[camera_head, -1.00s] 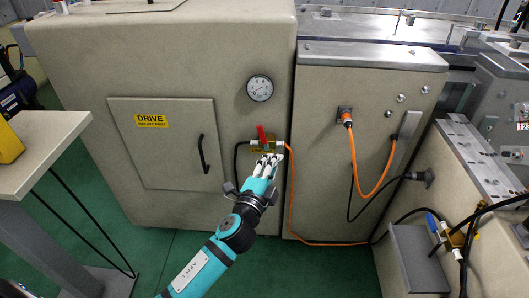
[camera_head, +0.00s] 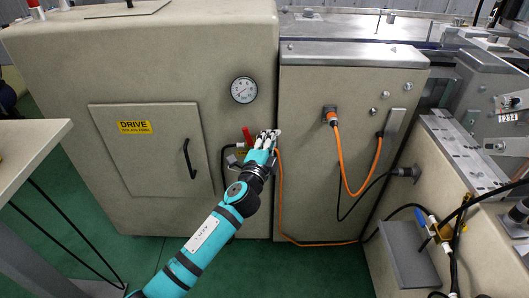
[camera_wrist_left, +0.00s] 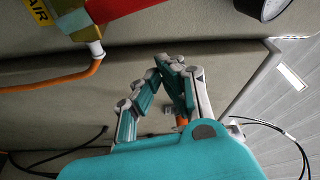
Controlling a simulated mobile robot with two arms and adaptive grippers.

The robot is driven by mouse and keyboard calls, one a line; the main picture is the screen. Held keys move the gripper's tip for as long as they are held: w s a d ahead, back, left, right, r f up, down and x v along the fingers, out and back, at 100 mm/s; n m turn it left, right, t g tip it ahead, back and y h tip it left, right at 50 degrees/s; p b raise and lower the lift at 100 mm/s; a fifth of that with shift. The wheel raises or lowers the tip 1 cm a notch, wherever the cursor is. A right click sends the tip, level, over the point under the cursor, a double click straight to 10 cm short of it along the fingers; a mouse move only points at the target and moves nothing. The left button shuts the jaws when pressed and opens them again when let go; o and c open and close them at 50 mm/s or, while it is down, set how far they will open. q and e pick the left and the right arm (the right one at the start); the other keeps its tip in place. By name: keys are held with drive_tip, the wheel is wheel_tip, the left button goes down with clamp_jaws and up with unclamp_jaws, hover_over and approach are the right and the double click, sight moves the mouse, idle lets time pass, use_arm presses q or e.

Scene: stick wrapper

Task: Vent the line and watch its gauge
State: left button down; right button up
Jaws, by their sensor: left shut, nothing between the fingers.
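The round white gauge (camera_head: 244,90) is on the beige machine front above the valve, its needle too small to read; its dark rim shows at the top of the left wrist view (camera_wrist_left: 262,8). The red valve lever (camera_head: 247,136) stands steeply, leaning slightly left, below the gauge; it also shows large in the wrist view (camera_wrist_left: 115,10). My left gripper (camera_head: 270,134) is just right of the lever, partly hiding the valve. In the wrist view its fingertips (camera_wrist_left: 170,62) meet, shut and empty, apart from the lever. My right gripper is out of view.
An orange hose (camera_head: 280,195) runs down from the valve. Left is the DRIVE door with a black handle (camera_head: 189,158). An orange cable (camera_head: 345,170) loops on the right cabinet. A table (camera_head: 30,145) stands at far left. Green floor lies below.

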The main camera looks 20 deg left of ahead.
sight(248, 137)
use_arm(q)
drive_tip(key=a, duration=0.2)
drive_tip(key=a+f, duration=0.1)
drive_tip(key=shift+s+a, duration=0.3)
drive_tip(key=shift+a, duration=0.05)
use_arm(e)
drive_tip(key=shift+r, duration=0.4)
